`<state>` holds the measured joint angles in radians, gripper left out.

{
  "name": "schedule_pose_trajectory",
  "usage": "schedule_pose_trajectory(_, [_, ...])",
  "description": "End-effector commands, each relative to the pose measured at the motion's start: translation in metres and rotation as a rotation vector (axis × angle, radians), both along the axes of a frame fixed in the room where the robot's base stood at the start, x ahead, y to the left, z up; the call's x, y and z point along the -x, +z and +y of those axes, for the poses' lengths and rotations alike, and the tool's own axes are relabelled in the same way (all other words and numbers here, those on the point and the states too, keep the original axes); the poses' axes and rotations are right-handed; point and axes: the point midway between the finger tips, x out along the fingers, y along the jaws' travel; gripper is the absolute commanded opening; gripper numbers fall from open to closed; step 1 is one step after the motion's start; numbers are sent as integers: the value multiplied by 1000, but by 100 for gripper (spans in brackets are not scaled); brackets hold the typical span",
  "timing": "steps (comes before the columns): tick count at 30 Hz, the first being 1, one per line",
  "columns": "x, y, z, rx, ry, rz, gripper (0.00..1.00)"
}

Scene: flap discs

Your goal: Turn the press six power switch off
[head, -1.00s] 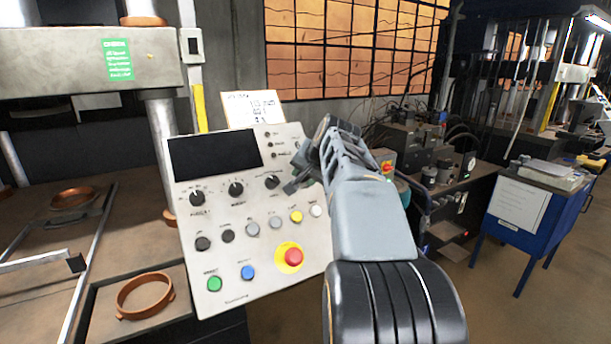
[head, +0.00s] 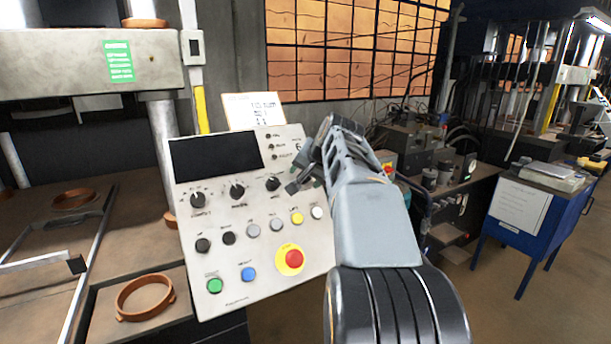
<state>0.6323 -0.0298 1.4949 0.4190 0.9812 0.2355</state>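The press control panel (head: 255,262) is a tilted light-grey console with a dark screen (head: 217,153). It carries three black rotary knobs; the right one (head: 273,184) is closest to my gripper. Below are several round buttons and a red emergency button (head: 294,258) on a yellow ring. My gripper (head: 296,187) is at the panel's upper right, just right of the right knob. I cannot tell if it touches the panel. Its fingers are small and dark, so their opening is unclear. My arm hides the panel's right edge. The labels are too small to read, so I cannot pick out the power switch.
A paper card (head: 253,110) stands behind the panel. A dark machine bench (head: 470,195) and a blue cabinet (head: 520,222) stand to the right. Open floor lies between the bench and my arm.

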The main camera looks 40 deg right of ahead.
Motion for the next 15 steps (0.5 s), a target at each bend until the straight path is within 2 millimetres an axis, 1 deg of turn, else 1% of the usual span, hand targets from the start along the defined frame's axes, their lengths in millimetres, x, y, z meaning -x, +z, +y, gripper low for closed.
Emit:
schedule_pose_trajectory(9, [45, 45, 6, 4, -2, -6, 60])
schedule_pose_trajectory(15, [70, 70, 10, 3, -1, -4, 60])
